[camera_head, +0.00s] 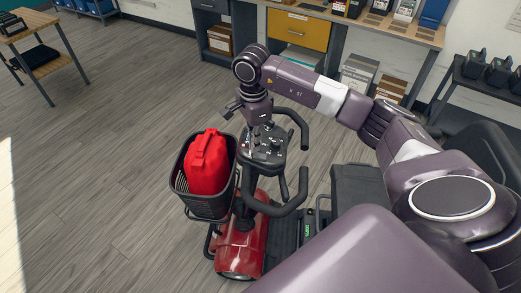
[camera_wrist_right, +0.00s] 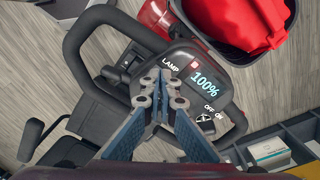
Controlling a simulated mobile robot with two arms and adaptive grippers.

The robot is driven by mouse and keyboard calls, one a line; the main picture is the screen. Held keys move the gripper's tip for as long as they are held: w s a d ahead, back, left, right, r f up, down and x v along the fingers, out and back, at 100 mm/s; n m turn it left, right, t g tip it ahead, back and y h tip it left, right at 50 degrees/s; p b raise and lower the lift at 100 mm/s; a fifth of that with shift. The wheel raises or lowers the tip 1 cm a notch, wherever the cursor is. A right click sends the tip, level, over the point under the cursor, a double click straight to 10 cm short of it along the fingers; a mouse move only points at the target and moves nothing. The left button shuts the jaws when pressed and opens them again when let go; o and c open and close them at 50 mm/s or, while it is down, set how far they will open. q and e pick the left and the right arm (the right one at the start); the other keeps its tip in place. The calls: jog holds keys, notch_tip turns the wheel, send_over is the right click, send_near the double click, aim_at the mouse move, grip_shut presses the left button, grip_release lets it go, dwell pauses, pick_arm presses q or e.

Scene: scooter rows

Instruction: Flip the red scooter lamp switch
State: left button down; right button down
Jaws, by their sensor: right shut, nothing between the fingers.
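The red scooter (camera_head: 240,245) stands with its dark control panel (camera_head: 266,150) facing up between black looped handlebars. In the right wrist view the panel shows a lit display (camera_wrist_right: 207,80) reading 100%, a LAMP label (camera_wrist_right: 170,65) and an OFF/ON key dial (camera_wrist_right: 205,119). My right gripper (camera_wrist_right: 160,85) is shut and empty, its fingertips over the panel just beside the LAMP label. The lamp switch is hidden behind the fingertips, so its position and any contact cannot be told. In the head view my right arm reaches down to the panel from above. My left gripper is not in view.
A black front basket (camera_head: 207,208) holds a red bag (camera_head: 207,163), close beside the panel. The handlebars (camera_head: 285,205) and black seat (camera_head: 357,195) flank the panel. A workbench (camera_head: 360,28) with drawers stands behind. The floor to the left is clear up to a wooden table (camera_head: 30,30).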

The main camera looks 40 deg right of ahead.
aim_at(255, 154)
jog(key=shift+f+b, duration=0.9)
jog(key=shift+f, duration=0.2)
dwell(0.9)
jog(key=shift+r+p, duration=2)
jog(key=shift+r, duration=1.55)
